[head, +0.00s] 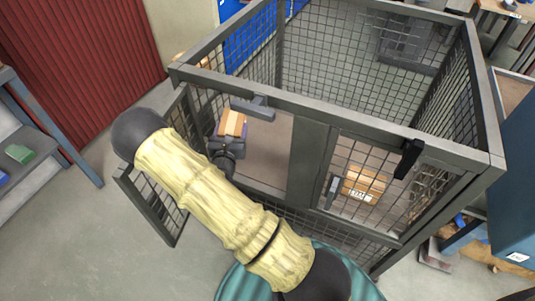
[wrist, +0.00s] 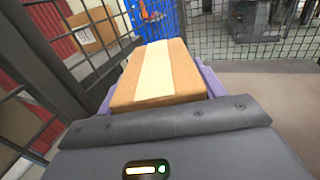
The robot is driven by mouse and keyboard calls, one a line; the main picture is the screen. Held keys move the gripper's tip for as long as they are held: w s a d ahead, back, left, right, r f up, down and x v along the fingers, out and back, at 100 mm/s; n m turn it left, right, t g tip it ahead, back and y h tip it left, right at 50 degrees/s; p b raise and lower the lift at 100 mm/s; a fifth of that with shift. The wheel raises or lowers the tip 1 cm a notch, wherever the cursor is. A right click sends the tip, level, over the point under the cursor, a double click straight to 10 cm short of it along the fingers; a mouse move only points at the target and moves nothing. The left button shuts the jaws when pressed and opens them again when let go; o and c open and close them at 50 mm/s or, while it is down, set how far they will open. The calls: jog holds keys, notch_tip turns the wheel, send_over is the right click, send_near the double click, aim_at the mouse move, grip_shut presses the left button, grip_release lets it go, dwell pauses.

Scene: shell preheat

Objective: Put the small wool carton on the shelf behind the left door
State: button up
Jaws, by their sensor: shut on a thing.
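The small wool carton (head: 232,122) is a brown box with a pale tape strip along its top. My gripper (head: 227,143) is shut on it, and the carton shows between purple fingers in the wrist view (wrist: 155,72). The gripper reaches through the left doorway of a grey mesh cage. The left door (head: 157,207) stands swung outward, partly hidden by my arm. The brown shelf (head: 268,150) behind that doorway looks bare to the right of the carton, and shows in the wrist view (wrist: 262,88). I cannot tell whether the carton touches the shelf.
The right mesh door (head: 350,190) is shut, with a labelled brown carton (head: 365,184) behind it. A cage top rail (head: 330,117) and a middle post (head: 308,158) border the left opening. Another carton (wrist: 92,30) shows at upper left in the wrist view.

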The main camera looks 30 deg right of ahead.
jog(key=f+b, duration=0.1)
jog(key=w+d+m+h+b, duration=0.1)
jog(key=b, duration=0.1)
jog(key=shift+d+f+g, duration=0.2)
jog(key=shift+f+g, duration=0.1)
jog(key=shift+f, duration=0.1)
jog(key=d+h+b, duration=0.1)
jog(key=b, duration=0.3)
jog(key=w+d+f+m+g+h+b, duration=0.1)
jog(key=d+b, duration=0.1)
jog(key=b, duration=0.2)
jog(key=shift+w+f+g, duration=0.1)
jog(key=shift+f+g, duration=0.1)
jog(key=shift+g, duration=0.1)
jog(key=b, duration=0.1)
jog(key=d+m+b, duration=0.1)
jog(key=b, duration=0.1)
jog(key=shift+w+d+f, duration=0.1)
jog(key=shift+d+f, duration=0.05)
jog(key=shift+f, duration=0.1)
jog(key=shift+s+d+m+g+h+b, duration=0.25)
jog(key=shift+d+b, duration=0.55)
jog(key=shift+b, duration=0.95)
jog(key=shift+d+m+g+h+b, duration=0.1)
jog(key=shift+d+g+h+b, duration=0.45)
jog(key=shift+b, duration=1.2)
jog(key=shift+s+d+m+g+b, duration=0.1)
jog(key=shift+d+m+g+b, duration=0.1)
jog(key=shift+d+b, duration=1.2)
